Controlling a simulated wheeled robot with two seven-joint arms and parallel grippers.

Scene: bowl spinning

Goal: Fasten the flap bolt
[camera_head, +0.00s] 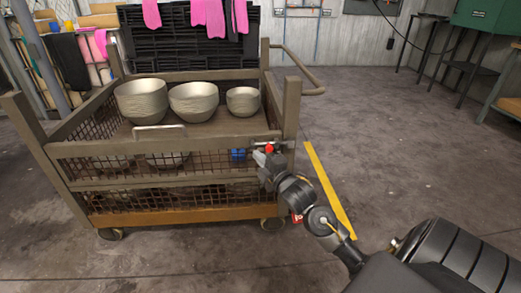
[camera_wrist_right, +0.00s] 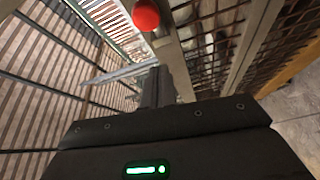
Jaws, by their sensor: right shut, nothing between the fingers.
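The flap (camera_head: 190,145) is the upper front panel of a brown cart, with a pale handle (camera_head: 159,132) at its top. It appears raised. The flap bolt's red knob (camera_head: 269,148) sits at the flap's right end, beside the corner post. In the right wrist view the knob (camera_wrist_right: 146,14) shows at the top, beyond the fingers. My right gripper (camera_head: 262,158) is shut and empty, just below and left of the knob. Its fingers (camera_wrist_right: 157,85) look close together. I cannot tell whether they touch the knob. The bolt's bar is mostly hidden. My left gripper is out of view.
Stacks of pale bowls (camera_head: 193,101) stand on the cart's top shelf, with more behind the mesh below. A blue object (camera_head: 238,154) shows by the mesh near my gripper. The cart's right post (camera_head: 290,115) is close by. Floor to the right is clear.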

